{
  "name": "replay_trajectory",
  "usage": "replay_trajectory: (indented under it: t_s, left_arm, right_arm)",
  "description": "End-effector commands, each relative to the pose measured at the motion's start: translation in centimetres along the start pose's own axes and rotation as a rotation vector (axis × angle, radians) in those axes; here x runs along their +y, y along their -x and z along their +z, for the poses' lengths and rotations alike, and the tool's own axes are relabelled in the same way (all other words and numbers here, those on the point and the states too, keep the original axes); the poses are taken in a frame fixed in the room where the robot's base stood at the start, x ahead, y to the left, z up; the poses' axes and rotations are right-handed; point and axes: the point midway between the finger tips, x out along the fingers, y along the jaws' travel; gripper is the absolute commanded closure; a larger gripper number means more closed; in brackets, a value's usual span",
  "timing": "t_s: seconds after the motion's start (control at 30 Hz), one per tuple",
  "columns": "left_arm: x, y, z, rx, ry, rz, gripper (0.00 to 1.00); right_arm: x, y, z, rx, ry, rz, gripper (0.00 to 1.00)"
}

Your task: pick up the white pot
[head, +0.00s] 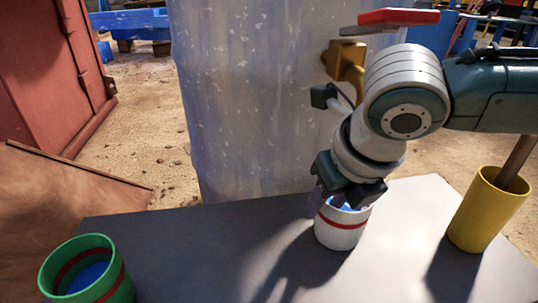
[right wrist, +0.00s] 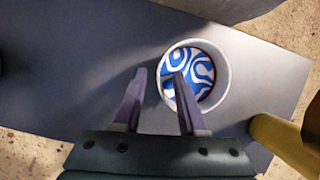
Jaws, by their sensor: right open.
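The white pot (head: 338,237) stands upright on the grey table, with a red band around it. In the right wrist view the pot (right wrist: 226,72) shows from above, with a blue and white pattern inside. My right gripper (head: 338,203) is open and points down at the pot's top. In the wrist view, one finger of the gripper (right wrist: 158,76) overlaps the pot's opening and the other is left of the pot, outside its rim. I cannot tell whether a finger touches the pot. The gripper hides part of the rim in the head view. My left gripper is not in view.
A green pot (head: 118,284) stands at the table's left front. A yellow pot (head: 478,222) with a pole in it stands at the right. A large grey pillar (head: 245,110) rises behind the table (head: 180,250). The table's middle is clear.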

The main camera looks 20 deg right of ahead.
Motion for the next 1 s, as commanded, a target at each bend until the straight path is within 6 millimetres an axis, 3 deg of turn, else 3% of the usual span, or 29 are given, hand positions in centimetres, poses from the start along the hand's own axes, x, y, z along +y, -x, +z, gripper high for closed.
replay_trajectory:
  t_s: [0.03,0.1,0.33,0.7,1.0]
  left_arm:
    - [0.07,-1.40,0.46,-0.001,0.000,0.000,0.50]
    - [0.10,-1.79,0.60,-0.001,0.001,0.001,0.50]
    - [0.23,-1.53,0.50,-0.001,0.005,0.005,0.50]
    - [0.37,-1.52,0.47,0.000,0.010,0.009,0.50]
    - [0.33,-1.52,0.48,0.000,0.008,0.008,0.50]
  right_arm:
    - [0.04,-1.51,-0.25,-0.001,-0.001,0.000,0.59]
    - [0.02,-2.02,-0.18,-0.001,0.000,-0.001,0.59]
    - [-0.03,-1.84,0.01,0.000,0.001,-0.001,0.59]
    - [-0.02,-1.84,-0.02,0.000,0.001,-0.001,1.00]
    - [0.00,-1.84,-0.03,0.000,0.001,0.000,1.00]
